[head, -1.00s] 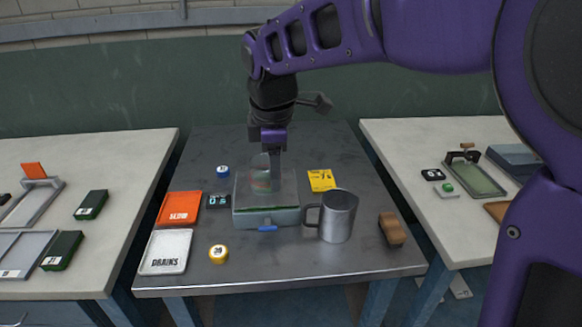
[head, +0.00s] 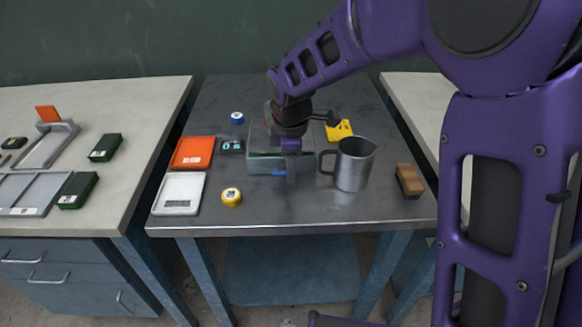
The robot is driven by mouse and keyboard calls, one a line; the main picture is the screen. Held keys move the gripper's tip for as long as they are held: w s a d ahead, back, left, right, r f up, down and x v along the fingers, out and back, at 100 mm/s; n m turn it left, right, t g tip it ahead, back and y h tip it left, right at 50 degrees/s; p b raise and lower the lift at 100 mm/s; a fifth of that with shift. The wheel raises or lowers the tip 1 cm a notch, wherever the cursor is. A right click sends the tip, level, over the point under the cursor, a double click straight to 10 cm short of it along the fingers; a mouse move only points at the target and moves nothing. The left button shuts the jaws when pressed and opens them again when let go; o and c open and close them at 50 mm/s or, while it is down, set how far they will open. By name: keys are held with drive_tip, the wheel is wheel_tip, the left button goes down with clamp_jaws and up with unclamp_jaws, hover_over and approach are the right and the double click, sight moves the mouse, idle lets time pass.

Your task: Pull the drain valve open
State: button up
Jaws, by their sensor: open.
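The drain valve is the small blue tab (head: 279,173) low on the front of the grey turf box (head: 262,162) on the metal table. Only its left part shows; the rest is hidden behind my gripper. My gripper (head: 291,177) points down in front of the box, over the right side of the blue tab. Its jaws are open and appear empty. I cannot tell whether they are around the tab or only in front of it. My arm also covers much of the box and the clear cylinder in it.
A metal jug (head: 354,165) stands close on the right, with a brown block (head: 410,181) beyond it. The table's front strip (head: 300,215) is clear.

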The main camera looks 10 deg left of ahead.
drive_tip(key=shift+f, duration=0.3)
clamp_jaws()
idle(1.3)
